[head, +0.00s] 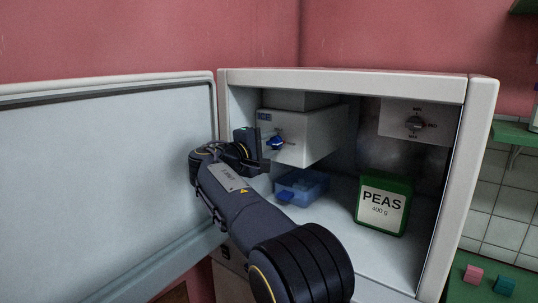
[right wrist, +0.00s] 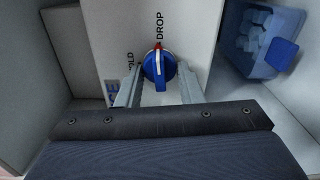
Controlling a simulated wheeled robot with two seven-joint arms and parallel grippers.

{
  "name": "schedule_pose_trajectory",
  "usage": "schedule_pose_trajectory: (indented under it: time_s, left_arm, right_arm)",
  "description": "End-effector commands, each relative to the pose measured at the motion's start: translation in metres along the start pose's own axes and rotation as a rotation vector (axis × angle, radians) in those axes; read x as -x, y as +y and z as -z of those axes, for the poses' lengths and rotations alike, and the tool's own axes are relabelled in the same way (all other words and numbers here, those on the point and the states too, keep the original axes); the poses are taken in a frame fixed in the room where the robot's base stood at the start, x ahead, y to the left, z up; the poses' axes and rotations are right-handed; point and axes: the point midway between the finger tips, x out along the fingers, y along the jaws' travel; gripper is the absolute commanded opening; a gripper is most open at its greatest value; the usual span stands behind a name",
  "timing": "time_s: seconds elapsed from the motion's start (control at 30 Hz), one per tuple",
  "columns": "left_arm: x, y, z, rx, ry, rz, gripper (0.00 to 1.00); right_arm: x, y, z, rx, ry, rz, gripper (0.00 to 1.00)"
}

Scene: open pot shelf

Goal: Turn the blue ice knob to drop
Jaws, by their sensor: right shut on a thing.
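The blue ice knob (head: 275,143) is on the front of the white ice maker (head: 313,138) inside the open freezer. In the right wrist view the knob (right wrist: 160,68) has a red mark at its top end, by the word DROP; a partly hidden word ending in "OLD" is to its left. My right gripper (right wrist: 160,72) has one finger on each side of the knob and is shut on it. In the head view this gripper (head: 264,152) reaches the knob from the left. My left gripper is not in view.
A blue bin with ice cubes (head: 301,186) sits below the ice maker. A green PEAS box (head: 383,205) stands to its right. A second dial (head: 414,123) is at the back right. The freezer door (head: 100,185) stands open at left.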

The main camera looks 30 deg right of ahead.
Motion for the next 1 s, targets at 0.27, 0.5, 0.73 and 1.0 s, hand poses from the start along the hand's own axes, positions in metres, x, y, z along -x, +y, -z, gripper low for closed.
schedule_pose_trajectory:
  time_s: [0.27, 0.5, 0.73, 1.0]
  left_arm:
    - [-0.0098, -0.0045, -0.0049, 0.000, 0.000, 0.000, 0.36]
    - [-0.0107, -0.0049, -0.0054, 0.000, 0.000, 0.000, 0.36]
    - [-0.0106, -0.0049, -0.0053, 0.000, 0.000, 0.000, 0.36]
    - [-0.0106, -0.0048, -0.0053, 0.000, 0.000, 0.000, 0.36]
  right_arm:
    - [-0.0001, -0.0015, 0.0003, -0.092, -0.001, 0.001, 0.11]
    - [-0.0001, -0.0006, 0.0003, -0.114, -0.001, 0.002, 0.11]
    - [-0.0001, -0.0004, 0.0002, -0.114, -0.001, 0.002, 0.11]
    - [-0.0001, -0.0002, 0.0002, -0.113, -0.001, 0.001, 0.54]
